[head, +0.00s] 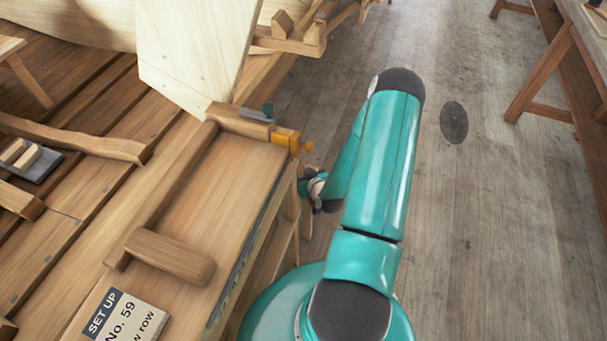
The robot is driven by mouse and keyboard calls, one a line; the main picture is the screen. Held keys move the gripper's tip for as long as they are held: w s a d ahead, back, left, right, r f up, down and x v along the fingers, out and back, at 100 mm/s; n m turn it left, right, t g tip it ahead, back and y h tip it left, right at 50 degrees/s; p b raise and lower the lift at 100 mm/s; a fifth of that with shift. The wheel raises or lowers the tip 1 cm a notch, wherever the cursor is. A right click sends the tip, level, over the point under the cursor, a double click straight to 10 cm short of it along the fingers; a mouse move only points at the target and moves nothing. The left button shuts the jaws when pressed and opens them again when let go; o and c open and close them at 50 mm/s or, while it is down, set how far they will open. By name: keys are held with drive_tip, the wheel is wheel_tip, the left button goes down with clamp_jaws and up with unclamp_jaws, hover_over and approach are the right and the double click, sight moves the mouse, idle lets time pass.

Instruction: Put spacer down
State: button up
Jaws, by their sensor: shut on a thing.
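My gripper (306,187) is low beside the right edge of the wooden bench, partly hidden by my wrist and the bench's side. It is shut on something. A small brown piece (309,172) shows at it and appears to be the spacer; its full shape and its contact with the jaws are too small to make out. I see no clear gap or surface directly under it.
Floor (500,220) to the right is clear.

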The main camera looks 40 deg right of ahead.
drive_tip(key=shift+f, duration=0.15)
drive_tip(key=o, duration=1.1)
drive_tip(key=shift+o, duration=0.2)
